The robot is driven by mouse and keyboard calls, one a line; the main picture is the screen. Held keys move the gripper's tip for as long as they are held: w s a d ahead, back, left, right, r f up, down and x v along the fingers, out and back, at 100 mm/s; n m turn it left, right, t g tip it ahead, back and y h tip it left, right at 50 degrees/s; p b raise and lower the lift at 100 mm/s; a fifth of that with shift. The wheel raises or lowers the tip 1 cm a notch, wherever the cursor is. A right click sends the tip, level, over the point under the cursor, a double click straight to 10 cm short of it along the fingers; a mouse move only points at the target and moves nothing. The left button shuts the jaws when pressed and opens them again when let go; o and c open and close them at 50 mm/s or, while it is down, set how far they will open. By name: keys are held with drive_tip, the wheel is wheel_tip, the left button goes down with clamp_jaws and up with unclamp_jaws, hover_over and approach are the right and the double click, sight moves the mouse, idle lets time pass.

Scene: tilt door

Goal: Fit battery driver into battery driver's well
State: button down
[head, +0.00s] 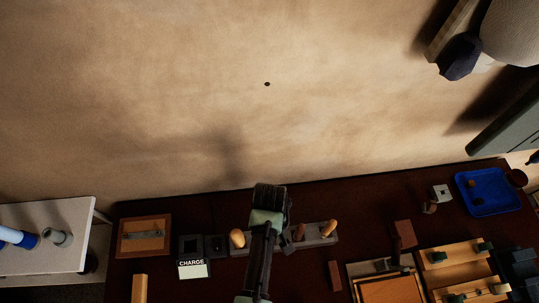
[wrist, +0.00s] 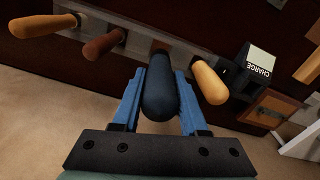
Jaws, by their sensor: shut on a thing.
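My gripper (wrist: 160,75) has its two blue fingers shut on a dark, rounded handle (wrist: 158,98), which looks like the battery driver. The handle's far end meets the grey tool rack (wrist: 140,42); I cannot tell whether it is still seated there. In the head view my arm covers the middle of the rack (head: 317,240) and hides the gripper's tips. A black block (head: 190,246) with a white CHARGE label (head: 192,264) stands left of the rack, with square openings beside it. It shows right of the gripper in the wrist view (wrist: 240,84). The well itself is not clearly visible.
A tan handle (wrist: 209,82) sits close beside my right finger. A reddish-brown handle (wrist: 103,45) and a yellow handle (wrist: 42,24) stand farther left. In the head view, a wooden panel (head: 130,247) is at the left and a blue tray (head: 492,206) far right.

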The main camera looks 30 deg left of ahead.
drive_tip(key=shift+f+b, duration=2.15)
drive_tip(key=shift+f, duration=0.9)
drive_tip(key=shift+c, duration=1.8)
unclamp_jaws()
wheel_tip(320, 180, up, 13)
drive_tip(key=shift+r+b, duration=0.1)
drive_tip(key=shift+b, duration=0.5)
